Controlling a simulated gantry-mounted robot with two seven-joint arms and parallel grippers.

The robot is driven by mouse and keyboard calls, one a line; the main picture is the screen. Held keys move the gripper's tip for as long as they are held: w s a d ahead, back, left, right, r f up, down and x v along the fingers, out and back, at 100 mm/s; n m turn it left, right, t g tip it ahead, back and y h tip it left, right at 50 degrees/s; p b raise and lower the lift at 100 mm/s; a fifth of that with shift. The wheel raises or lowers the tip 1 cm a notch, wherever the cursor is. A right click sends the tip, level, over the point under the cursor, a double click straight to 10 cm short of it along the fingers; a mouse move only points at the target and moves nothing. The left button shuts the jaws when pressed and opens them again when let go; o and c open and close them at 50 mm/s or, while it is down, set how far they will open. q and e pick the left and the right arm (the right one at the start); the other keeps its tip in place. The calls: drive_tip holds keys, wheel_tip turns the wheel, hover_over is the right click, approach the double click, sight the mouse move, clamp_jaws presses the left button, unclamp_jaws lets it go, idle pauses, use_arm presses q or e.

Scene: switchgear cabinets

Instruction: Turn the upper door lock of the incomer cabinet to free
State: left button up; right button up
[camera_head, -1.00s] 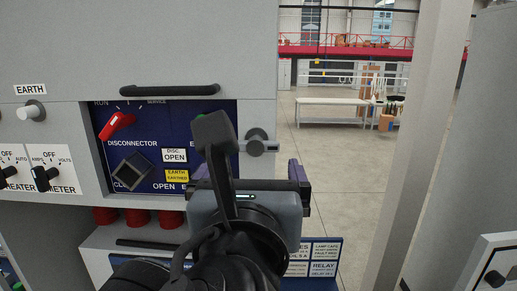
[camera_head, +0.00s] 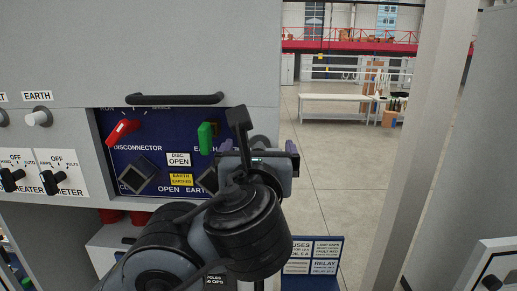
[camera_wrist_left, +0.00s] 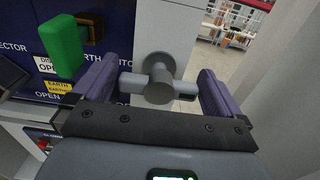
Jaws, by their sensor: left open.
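The door lock (camera_wrist_left: 158,79) is a grey round boss with a crossbar handle on the cabinet's right edge, seen in the left wrist view. Its bar lies roughly level, with a dark end at the right. In the head view the lock is mostly hidden behind my left gripper (camera_head: 257,150). My left gripper (camera_wrist_left: 158,95) is open, with one purple finger on each side of the lock's bar. I cannot tell whether the fingers touch it. The incomer cabinet (camera_head: 190,45) fills the left of the head view. My right gripper is not in view.
A blue panel beside the lock carries a red handle (camera_head: 123,132), a green handle (camera_head: 206,138) and dark square knobs. A black bar handle (camera_head: 175,98) sticks out above it. A grey post (camera_head: 425,130) stands to the right, with open floor between.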

use_arm(q)
drive_tip(key=c, duration=0.8)
drive_tip(key=shift+f+n, duration=0.1)
drive_tip(key=shift+n, duration=0.2)
drive_tip(key=n+b, duration=0.2)
drive_tip(key=n, duration=0.1)
drive_tip(key=shift+f+n+b, duration=0.1)
drive_tip(key=shift+n+b, duration=0.2)
drive_tip(key=shift+n, duration=0.1)
drive_tip(key=n+b, duration=0.3)
drive_tip(key=n, duration=0.2)
drive_tip(key=shift+a+f, duration=0.1)
drive_tip(key=shift+a, duration=0.05)
drive_tip(key=n+b, duration=0.3)
drive_tip(key=n, duration=0.2)
drive_tip(key=shift+n, duration=0.3)
drive_tip(key=shift+a+n+b, duration=0.1)
drive_tip(key=shift+n+b, duration=0.75)
drive_tip(key=shift+n, duration=0.65)
